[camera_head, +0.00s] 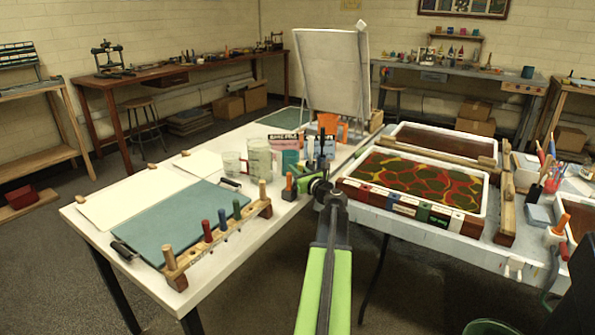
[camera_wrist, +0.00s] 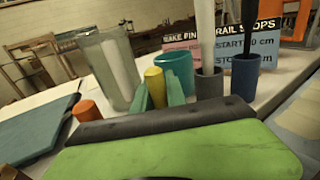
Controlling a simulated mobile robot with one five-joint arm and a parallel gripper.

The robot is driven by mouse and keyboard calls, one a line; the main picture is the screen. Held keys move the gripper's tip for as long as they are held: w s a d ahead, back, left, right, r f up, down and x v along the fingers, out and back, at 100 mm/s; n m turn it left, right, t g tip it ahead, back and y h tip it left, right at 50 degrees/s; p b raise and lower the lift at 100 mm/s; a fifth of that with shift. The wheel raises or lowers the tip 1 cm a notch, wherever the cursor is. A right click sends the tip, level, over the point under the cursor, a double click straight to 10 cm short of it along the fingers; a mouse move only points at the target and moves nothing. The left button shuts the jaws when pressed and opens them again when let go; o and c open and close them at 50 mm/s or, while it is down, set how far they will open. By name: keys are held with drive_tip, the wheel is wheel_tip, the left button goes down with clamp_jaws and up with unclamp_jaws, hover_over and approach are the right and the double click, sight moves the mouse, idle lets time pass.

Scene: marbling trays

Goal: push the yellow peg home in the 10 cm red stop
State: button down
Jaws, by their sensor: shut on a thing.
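The yellow peg (camera_wrist: 154,86) stands upright between the green fingers of my gripper (camera_wrist: 157,97) in the wrist view, and they are shut on it. Its lower end is hidden behind my gripper's dark and green body. In the head view my gripper (camera_head: 319,186) is at the right edge of the white table, left of the near marbling tray (camera_head: 478,226), and I cannot make out the peg there. Red blocks show on the tray's front, one at the left corner (camera_head: 350,191) and one at the right (camera_head: 464,223). Their markings are too small to read.
A teal cup (camera_wrist: 180,72), a grey cup (camera_wrist: 209,84), a blue cup (camera_wrist: 245,77), a glass jar (camera_wrist: 109,66) and an orange peg (camera_wrist: 86,111) stand close by. A sign (camera_wrist: 262,45) stands behind them. A wooden rack (camera_head: 190,259) holds several coloured pegs.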

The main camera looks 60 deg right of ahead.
drive_tip(key=s+a+r+p, duration=0.3)
drive_tip(key=s+r+p, duration=0.6)
drive_tip(key=s+r, duration=0.1)
drive_tip(key=shift+s+r+p, duration=0.2)
drive_tip(key=shift+s+p, duration=0.15)
drive_tip(key=shift+s, duration=0.3)
